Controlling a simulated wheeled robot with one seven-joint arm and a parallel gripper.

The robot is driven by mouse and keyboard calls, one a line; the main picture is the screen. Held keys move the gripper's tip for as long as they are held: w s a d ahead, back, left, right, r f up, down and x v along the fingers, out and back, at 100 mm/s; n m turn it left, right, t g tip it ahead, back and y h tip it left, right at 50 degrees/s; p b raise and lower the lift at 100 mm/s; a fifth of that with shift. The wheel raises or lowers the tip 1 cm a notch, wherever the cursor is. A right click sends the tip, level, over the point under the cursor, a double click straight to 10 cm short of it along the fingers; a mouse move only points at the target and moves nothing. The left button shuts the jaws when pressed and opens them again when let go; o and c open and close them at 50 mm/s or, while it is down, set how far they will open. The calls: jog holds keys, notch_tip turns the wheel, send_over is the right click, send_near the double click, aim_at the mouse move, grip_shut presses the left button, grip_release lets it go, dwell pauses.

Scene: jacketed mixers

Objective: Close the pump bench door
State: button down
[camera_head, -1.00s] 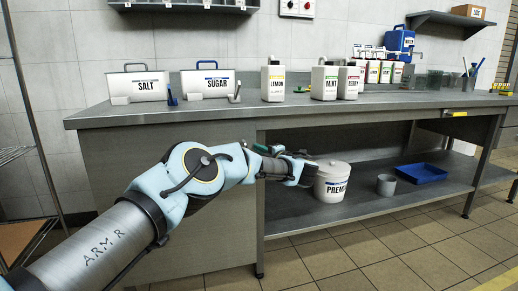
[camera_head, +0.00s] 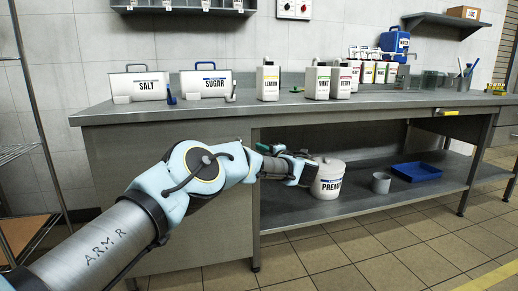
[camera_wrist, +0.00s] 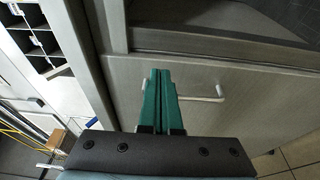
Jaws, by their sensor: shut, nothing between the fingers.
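In the wrist view a grey panel (camera_wrist: 245,112) with a pale bar handle (camera_wrist: 218,94) lies ahead of my gripper (camera_wrist: 158,74); it looks like a bench door or drawer front. I cannot tell whether it is the pump bench door or how far it stands open. The green fingers are together and empty, with the handle to their right; contact cannot be told. In the head view my gripper (camera_head: 310,162) is in front of the bench's open bay, just left of and above the white PREMIX tub. No door is clear there, and my arm covers part of the bench's left side.
The grey bench top (camera_head: 225,112) carries salt and sugar bins and several bottles. The lower shelf (camera_head: 345,208) holds the PREMIX tub (camera_head: 328,182), a grey cup (camera_head: 381,183) and a blue tray (camera_head: 416,171). The tiled floor (camera_head: 400,255) in front is clear. A wire rack stands at left.

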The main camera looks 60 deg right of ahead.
jog(key=s, duration=0.9)
jog(key=shift+d+f+p, duration=0.15)
jog(key=shift+d+p, duration=0.25)
jog(key=shift+p, duration=0.05)
jog(key=shift+s, duration=0.1)
